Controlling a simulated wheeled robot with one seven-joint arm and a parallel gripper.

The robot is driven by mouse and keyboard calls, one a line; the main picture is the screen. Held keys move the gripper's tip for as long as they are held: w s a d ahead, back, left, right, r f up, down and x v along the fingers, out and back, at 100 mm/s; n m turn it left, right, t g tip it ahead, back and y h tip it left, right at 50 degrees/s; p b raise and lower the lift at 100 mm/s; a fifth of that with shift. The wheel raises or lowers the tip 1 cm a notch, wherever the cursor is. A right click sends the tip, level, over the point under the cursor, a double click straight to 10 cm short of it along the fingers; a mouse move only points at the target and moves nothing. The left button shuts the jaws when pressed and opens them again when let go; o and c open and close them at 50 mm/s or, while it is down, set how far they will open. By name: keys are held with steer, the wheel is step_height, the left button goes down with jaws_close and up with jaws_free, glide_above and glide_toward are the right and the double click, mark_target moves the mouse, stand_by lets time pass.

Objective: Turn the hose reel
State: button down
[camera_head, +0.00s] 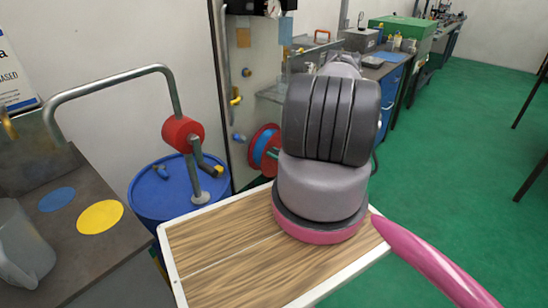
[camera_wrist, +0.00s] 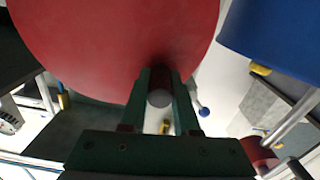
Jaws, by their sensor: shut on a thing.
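The hose reel (camera_head: 260,142) is a red disc with blue hose on it, mounted low on the pale wall panel behind my arm in the head view. Its right part is hidden by my arm. In the wrist view the red disc of the reel (camera_wrist: 110,45) fills the upper left. My gripper (camera_wrist: 160,77) has its two green fingers on either side of a short grey, round-ended handle (camera_wrist: 159,98) at the disc's lower edge, and is shut on it. In the head view only a small green part of my gripper shows beside the reel.
A blue drum (camera_head: 150,205) with a red-headed pump (camera_head: 183,133) and bent pipe stands left of the reel. A wood-topped, white-edged surface (camera_head: 215,250) lies in front. A grey bench (camera_head: 80,260) is at left. Green floor (camera_head: 440,150) is open at right.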

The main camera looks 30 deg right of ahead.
steer(key=shift+d+r+m, duration=0.1)
steer(key=shift+d+m, duration=0.15)
steer(key=shift+m, duration=0.05)
steer(key=c, duration=0.6)
jaws_free()
steer(key=shift+c, duration=0.2)
steer(key=v, duration=1)
steer(key=shift+s, duration=0.35)
steer(key=shift+d, duration=0.1)
